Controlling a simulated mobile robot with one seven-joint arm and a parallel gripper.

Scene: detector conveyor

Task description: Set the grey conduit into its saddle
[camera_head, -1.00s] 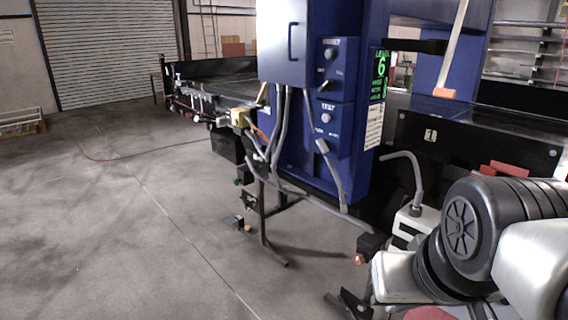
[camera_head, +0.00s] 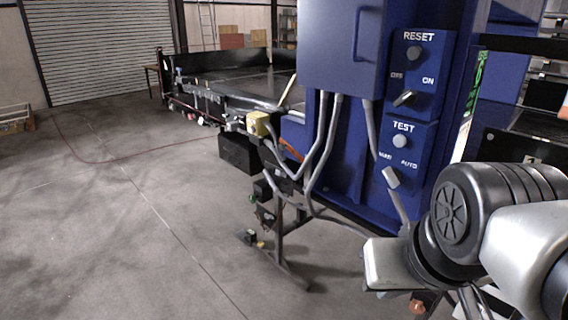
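Several grey conduits (camera_head: 331,135) run down from the underside of the blue cabinet and bend to the left lower down. Another grey conduit (camera_head: 371,132) hangs to their right, close to the blue panel. A lighter grey piece (camera_head: 391,178) sits near its lower end, tilted, with a further grey length below it. I cannot tell which conduit is the loose one, and I cannot pick out the saddle. My arm fills the lower right and covers the lower end of the right conduit. My gripper's fingers do not show.
The blue cabinet (camera_head: 341,50) and its control panel with RESET and TEST switches (camera_head: 404,127) stand close ahead. A yellow box (camera_head: 258,123) and a dark stand (camera_head: 276,243) are left of the conduits. A black conveyor (camera_head: 240,84) runs behind. The floor at left is open.

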